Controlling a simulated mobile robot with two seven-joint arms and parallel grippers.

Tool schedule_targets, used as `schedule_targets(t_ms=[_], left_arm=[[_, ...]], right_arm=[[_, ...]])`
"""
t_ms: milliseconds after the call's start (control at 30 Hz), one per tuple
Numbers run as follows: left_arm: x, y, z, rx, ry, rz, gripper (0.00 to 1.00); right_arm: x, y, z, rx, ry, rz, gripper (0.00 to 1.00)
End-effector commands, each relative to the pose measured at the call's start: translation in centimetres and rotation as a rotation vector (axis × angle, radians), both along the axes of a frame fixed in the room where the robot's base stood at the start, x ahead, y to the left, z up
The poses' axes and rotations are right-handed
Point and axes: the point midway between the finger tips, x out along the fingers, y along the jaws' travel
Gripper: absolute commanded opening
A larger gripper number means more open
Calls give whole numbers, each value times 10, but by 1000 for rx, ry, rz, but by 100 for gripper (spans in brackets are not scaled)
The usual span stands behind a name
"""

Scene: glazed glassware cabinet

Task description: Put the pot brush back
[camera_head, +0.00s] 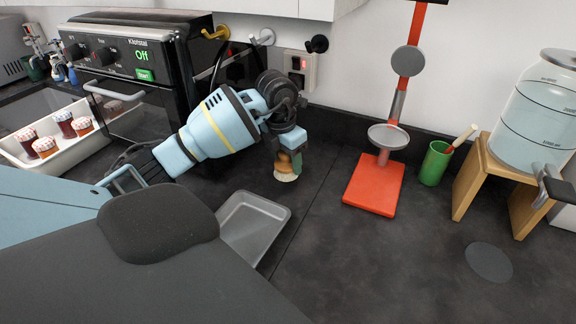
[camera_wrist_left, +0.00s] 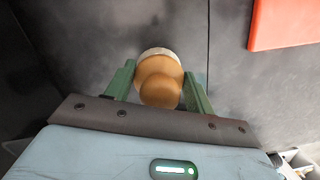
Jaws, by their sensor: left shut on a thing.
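The pot brush (camera_head: 286,174) has a round wooden knob and a pale bristle end that points down. My left gripper (camera_head: 289,155) is shut on its knob and holds it over the dark counter, right of the oven. I cannot tell whether the bristles touch the counter. In the left wrist view the brush (camera_wrist_left: 160,90) sits between the two green fingers of the gripper (camera_wrist_left: 159,82), its pale rim at the far side. My right gripper is not in view.
A grey tray (camera_head: 276,209) lies in front of the brush, partly hidden by my arm. A red stand (camera_head: 374,188), a green cup (camera_head: 435,163) and a wooden stand (camera_head: 466,183) with a glass dispenser (camera_head: 533,115) are to the right. The front right counter is mostly clear.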

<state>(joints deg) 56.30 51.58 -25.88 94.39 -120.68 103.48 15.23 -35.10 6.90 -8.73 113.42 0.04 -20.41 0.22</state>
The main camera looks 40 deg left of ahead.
Motion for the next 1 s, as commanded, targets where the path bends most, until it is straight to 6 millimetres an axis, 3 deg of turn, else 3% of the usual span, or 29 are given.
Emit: schedule_targets(t_ms=[100, 333, 767, 800, 933, 1000], left_arm=[[6, 1, -2, -2, 1, 0, 27], [5, 1, -32, -1, -1, 0, 27], [5, 2, -40, 0, 0, 0, 27], [5, 1, -39, 0, -1, 0, 59], [5, 1, -39, 0, -1, 0, 76], [5, 1, -39, 0, -1, 0, 76]], right_arm=[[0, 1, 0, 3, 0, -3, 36], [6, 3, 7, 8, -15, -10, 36], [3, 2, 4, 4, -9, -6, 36], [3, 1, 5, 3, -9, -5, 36], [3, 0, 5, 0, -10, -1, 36], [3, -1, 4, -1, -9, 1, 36]])
